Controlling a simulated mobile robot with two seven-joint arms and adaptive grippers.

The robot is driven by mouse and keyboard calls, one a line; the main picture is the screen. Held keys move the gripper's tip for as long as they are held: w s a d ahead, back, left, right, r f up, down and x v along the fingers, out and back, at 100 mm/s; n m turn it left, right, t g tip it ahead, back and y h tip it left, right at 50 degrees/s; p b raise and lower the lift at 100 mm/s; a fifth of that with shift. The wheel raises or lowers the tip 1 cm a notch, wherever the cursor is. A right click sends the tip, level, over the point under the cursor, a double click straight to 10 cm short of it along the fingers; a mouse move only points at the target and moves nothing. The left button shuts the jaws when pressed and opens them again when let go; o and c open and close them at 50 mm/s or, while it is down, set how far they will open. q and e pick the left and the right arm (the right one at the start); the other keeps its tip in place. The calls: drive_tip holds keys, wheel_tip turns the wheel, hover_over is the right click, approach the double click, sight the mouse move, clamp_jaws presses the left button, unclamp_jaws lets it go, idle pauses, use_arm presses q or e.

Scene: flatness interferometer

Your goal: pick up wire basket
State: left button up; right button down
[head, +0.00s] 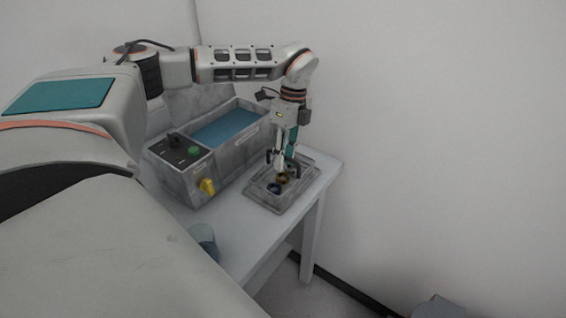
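I cannot tell whether the fingers touch the basket or are closed on anything. My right gripper is out of view.
A blue-grey cup (205,240) stands near the front edge. A wall rises close behind and to the right.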

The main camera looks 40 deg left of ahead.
use_arm(q)
clamp_jaws()
drive_tip(key=shift+r, duration=0.1)
wheel_tip(320, 180, up, 20)
drive_tip(key=p, duration=0.3)
drive_tip(key=shift+a, duration=0.1)
idle(0.4)
